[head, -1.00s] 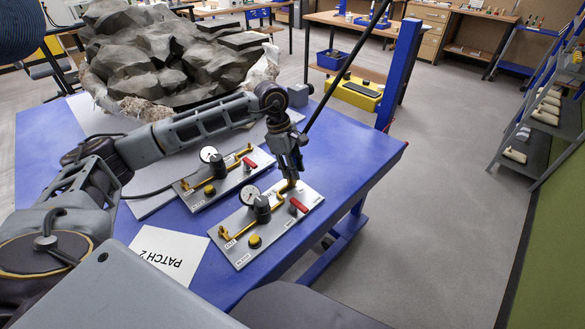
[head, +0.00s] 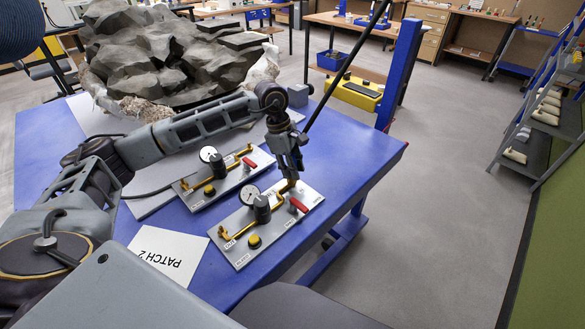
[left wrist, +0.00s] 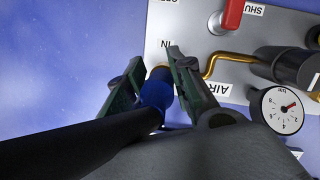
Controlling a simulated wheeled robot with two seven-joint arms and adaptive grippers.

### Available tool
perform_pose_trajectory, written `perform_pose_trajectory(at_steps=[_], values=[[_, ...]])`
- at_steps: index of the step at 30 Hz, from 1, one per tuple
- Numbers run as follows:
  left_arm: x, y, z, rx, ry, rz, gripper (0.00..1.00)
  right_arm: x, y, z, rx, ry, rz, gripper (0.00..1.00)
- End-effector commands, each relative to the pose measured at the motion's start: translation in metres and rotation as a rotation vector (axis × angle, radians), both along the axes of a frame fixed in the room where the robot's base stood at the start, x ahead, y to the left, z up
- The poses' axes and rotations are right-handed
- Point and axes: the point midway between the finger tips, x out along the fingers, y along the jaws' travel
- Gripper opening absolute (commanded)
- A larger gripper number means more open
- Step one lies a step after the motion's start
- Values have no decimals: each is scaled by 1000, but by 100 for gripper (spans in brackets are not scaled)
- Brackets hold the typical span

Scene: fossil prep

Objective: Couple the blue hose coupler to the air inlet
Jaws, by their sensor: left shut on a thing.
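My left gripper (head: 290,171) is over the far end of the nearer grey panel (head: 247,259), fingers pointing down. In the left wrist view it (left wrist: 155,68) is shut on the blue hose coupler (left wrist: 156,92), with a black hose (left wrist: 75,146) running back to the lower left. The two are in line and look very close or touching; I cannot tell whether the coupler is seated. My right gripper is not in view.
The nearer panel carries a gauge (head: 249,195), a red lever (head: 299,205) and a yellow button (head: 255,241). A similar panel (head: 195,205) lies behind it. A large rock (head: 165,55) and a "PATCH 2" sheet (head: 168,255) are on the blue table (head: 350,150). Its right side is clear.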

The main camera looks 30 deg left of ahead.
Motion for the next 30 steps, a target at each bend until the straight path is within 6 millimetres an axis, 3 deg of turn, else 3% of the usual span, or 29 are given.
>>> perform_pose_trajectory(at_steps=[7,8,13,23,30], values=[[-2,1,-4,3,8,0,0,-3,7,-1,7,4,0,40],[-2,1,-4,3,8,0,27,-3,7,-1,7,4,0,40],[-1,0,-2,3,5,0,49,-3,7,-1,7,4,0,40],[-1,0,0,1,2,0,49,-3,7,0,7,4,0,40],[0,0,17,-1,0,0,49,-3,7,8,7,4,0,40]])
